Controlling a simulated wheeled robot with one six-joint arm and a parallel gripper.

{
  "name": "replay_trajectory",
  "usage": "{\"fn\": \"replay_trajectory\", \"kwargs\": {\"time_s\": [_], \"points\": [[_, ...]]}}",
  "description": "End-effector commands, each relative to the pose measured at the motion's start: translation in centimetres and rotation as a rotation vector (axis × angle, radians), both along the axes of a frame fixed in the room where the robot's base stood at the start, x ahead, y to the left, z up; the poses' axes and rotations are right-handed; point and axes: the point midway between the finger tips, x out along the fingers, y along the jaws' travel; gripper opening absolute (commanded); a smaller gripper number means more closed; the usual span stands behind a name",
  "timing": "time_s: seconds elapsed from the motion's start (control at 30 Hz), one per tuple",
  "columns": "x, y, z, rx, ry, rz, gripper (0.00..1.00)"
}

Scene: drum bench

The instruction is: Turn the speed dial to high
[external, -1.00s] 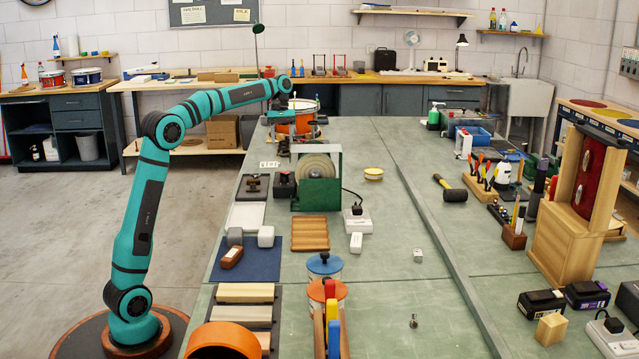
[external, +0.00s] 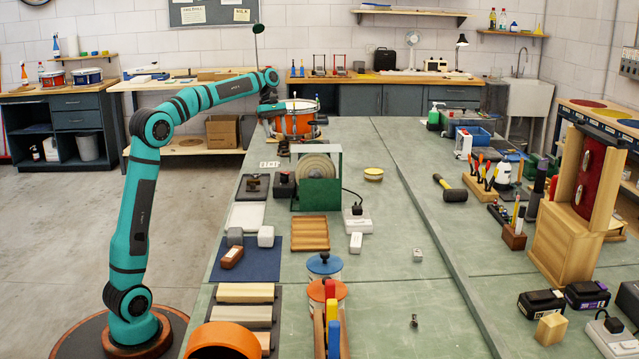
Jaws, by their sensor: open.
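A bench machine with a pale round wheel (external: 316,168) and a green guard (external: 320,192) stands on the workbench. A dark box (external: 284,187) sits at its left side. A speed dial is too small to make out, and I cannot tell which part carries it. My gripper (external: 270,112) is small and far off in the view. It is open and hangs above the bench's far left edge, at the left side of the orange drum (external: 298,122). It is apart from the machine, behind and to its left.
A dark clamp-like block (external: 257,186), a wooden tray (external: 310,233) and a white power strip (external: 357,222) with a black plug surround the machine. A yellow-topped round tin (external: 373,174) stands to its right. The bench's middle right is mostly clear.

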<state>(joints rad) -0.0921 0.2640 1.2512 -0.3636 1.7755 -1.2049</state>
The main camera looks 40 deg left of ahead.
Motion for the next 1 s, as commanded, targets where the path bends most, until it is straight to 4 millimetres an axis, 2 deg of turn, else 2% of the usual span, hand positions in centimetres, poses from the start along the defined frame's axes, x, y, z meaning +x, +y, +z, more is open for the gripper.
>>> {"fn": "replay_trajectory", "kwargs": {"time_s": [0.27, 1.0], "points": [[-0.5, -0.6, -1.8, -0.003, 0.003, 0.047, 0.53], [-1.8, -5.3, -13.6, -0.003, 0.003, 0.044, 0.53]]}}
